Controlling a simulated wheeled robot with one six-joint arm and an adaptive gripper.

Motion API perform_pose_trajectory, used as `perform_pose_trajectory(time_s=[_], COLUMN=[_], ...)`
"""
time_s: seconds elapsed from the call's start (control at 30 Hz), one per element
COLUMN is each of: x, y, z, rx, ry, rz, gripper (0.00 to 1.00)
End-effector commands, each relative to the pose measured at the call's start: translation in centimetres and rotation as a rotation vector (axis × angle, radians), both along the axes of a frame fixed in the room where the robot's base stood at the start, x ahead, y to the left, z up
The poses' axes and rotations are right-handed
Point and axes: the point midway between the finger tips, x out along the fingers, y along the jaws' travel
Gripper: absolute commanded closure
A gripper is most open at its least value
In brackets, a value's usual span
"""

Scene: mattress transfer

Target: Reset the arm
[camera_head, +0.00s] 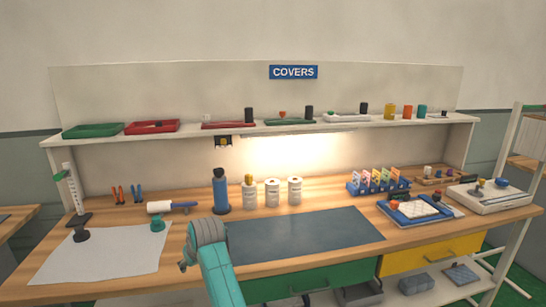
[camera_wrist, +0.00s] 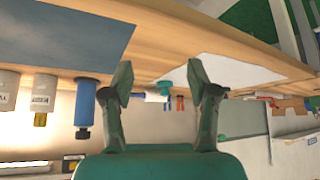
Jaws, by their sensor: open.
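My arm rises in front of the bench in the head view, its bent grey and teal wrist near the front edge, left of the dark mat (camera_head: 305,236). In the wrist view my gripper (camera_wrist: 158,80) is open, with its two dark fingers spread apart and nothing held between them. The wrist view is upside down, with the bench top (camera_wrist: 165,48) across the upper part. In the head view the fingertips are hard to make out.
A blue bottle (camera_head: 221,192) and white canisters (camera_head: 272,193) stand behind the mat. A white sheet (camera_head: 100,255) with small knobbed weights lies at left. A shelf (camera_head: 260,126) with trays runs above. Blue trays (camera_head: 420,211) and a scale (camera_head: 490,196) sit at right.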

Motion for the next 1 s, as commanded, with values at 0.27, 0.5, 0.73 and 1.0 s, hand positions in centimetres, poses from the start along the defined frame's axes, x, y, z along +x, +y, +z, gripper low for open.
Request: perform_pose_trajectory(time_s=[0.27, 0.5, 0.73, 1.0], x=[-2.4, -6.3, -11.5, -19.1], y=[-6.5, -12.3, -18.0, -24.1], z=[-11.0, -18.5, -24.0, -28.1], rx=[0.036, 0.068, 0.097, 0.126], ry=[-0.053, -0.108, -0.162, -0.229], rz=[-0.093, -0.168, -0.238, -0.316], gripper=[0.41, 0.41, 0.41, 0.41])
